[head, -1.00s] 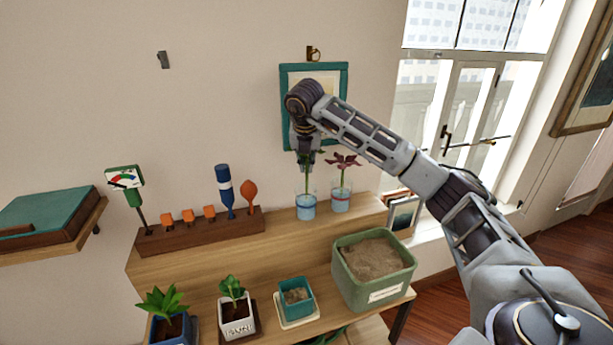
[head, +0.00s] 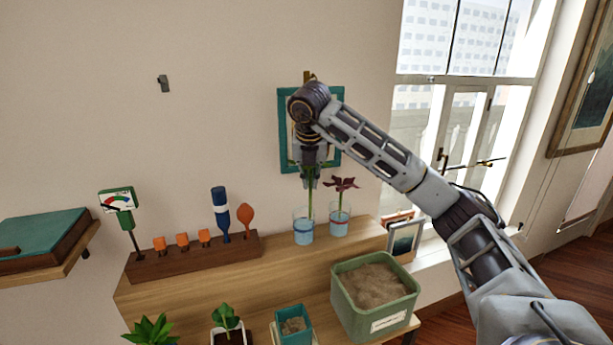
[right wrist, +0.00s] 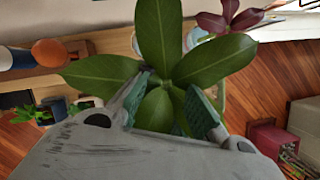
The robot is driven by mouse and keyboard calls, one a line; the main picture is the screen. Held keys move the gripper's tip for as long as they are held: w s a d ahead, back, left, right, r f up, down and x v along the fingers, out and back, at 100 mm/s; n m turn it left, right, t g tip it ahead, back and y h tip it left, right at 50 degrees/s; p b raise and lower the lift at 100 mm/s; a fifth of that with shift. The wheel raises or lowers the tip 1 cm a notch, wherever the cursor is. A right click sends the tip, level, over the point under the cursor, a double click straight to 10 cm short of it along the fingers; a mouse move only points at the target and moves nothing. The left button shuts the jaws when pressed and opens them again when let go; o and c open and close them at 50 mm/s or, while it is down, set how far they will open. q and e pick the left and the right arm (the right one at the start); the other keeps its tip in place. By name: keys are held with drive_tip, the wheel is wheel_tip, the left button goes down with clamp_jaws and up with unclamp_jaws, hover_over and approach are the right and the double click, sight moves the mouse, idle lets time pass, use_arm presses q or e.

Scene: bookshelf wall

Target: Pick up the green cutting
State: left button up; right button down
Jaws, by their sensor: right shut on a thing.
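The green cutting (head: 310,198) has broad green leaves on a thin stem, its lower end at or in a glass of water (head: 303,232) on the shelf. My right gripper (head: 309,180) is above that glass, shut on the cutting's upper part. In the right wrist view the cutting's leaves (right wrist: 158,50) spread out between and beyond the fingers (right wrist: 165,105) and hide the grip point. A dark red cutting (head: 341,186) stands in a second glass (head: 339,222) just to the right. My left gripper is not in view.
A wooden rack (head: 190,262) with a meter, orange-topped tools and a blue tool stands left of the glasses. A green sand bin (head: 374,298) and several small pots are on the lower front shelf. A teal picture frame (head: 338,130) hangs behind my arm.

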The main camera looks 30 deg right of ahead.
drive_tip(key=s+a, duration=0.3)
drive_tip(key=s, duration=1)
drive_tip(key=shift+s+a, duration=0.15)
drive_tip(key=shift+s, duration=0.25)
drive_tip(key=shift+f, duration=0.15)
